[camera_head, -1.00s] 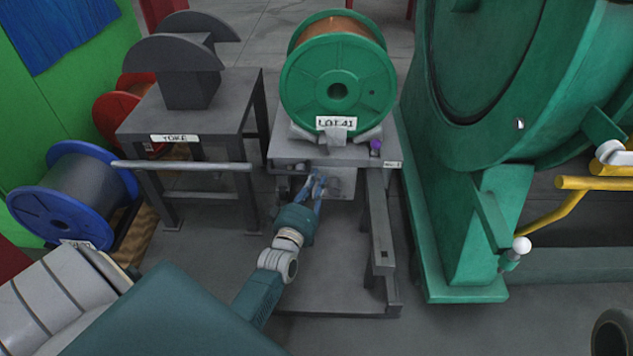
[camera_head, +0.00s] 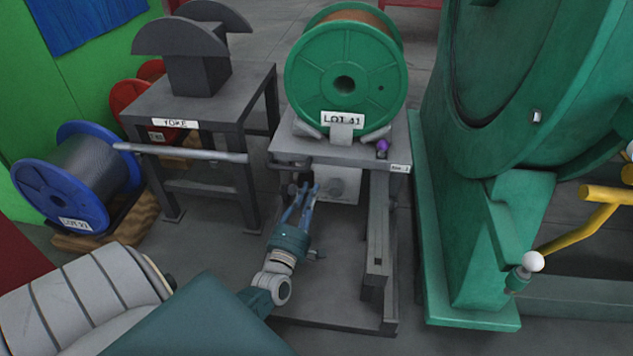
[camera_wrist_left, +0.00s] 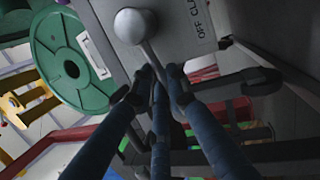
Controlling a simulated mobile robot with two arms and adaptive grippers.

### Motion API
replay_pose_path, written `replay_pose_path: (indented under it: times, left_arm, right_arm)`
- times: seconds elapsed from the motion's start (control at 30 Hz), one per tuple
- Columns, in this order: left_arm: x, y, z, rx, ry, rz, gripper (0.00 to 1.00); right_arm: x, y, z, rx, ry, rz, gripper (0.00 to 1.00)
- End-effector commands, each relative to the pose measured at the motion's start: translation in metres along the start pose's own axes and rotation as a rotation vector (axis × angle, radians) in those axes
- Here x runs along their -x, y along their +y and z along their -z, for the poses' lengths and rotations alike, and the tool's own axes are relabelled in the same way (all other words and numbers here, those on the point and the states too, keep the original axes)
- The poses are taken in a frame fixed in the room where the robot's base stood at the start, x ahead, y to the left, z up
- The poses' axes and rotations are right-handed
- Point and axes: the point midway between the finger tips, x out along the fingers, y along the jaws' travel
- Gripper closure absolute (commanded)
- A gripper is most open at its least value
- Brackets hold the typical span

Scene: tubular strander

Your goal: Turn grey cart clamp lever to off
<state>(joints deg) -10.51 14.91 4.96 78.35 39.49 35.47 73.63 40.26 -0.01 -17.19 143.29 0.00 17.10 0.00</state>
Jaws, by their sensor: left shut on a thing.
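The grey cart (camera_head: 284,152) carries a green spool (camera_head: 310,85) labelled LOT 41. On the front panel below its deck is the clamp lever (camera_head: 337,187), with a round grey hub. In the left wrist view, the lever (camera_wrist_left: 151,54) runs from this hub down between my fingertips. A plate beside it reads OFF and part of another word (camera_wrist_left: 203,18). My left gripper (camera_head: 306,190) is in front of the panel, left of the hub, with its blue fingers closed around the lever end; they also show in the wrist view (camera_wrist_left: 157,82). The fingers hide that end.
A yoke table (camera_head: 205,117) with a horizontal bar (camera_head: 180,153) stands left of the cart. A blue-flanged spool (camera_head: 75,180) is farther left. A purple knob (camera_head: 382,147) is on the cart's deck.

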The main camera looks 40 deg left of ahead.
Motion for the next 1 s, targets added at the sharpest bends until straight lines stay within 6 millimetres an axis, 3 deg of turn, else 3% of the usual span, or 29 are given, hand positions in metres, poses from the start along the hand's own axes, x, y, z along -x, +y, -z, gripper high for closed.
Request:
replay_pose_path:
  times: [0.3,0.83,0.87,0.9,0.97,1.0]
  left_arm:
    - [0.0027,-0.0105,0.0004,0.114,0.022,-0.019,1.0]
    - [0.0032,-0.0116,0.0002,0.14,0.029,-0.022,1.0]
    - [0.0033,-0.0117,0.0002,0.14,0.029,-0.022,0.83]
    - [0.0033,-0.0118,0.0001,0.14,0.029,-0.022,0.75]
    - [0.0032,-0.0117,0.0001,0.139,0.029,-0.022,0.65]
    - [0.0031,-0.0115,0.0001,0.139,0.028,-0.022,0.65]
  right_arm:
    - [0.0125,-0.0025,0.004,0.0,-0.001,0.0,0.6]
    - [0.0135,-0.0029,0.0046,0.0,0.0,0.0,0.6]
    - [0.0135,-0.0029,0.0046,0.0,0.0,0.0,0.6]
    - [0.0135,-0.0029,0.0046,0.0,0.0,0.0,0.6]
    - [0.0135,-0.0029,0.0047,0.0,0.0,0.0,0.6]
    - [0.0135,-0.0029,0.0046,0.0,0.0,0.0,0.6]
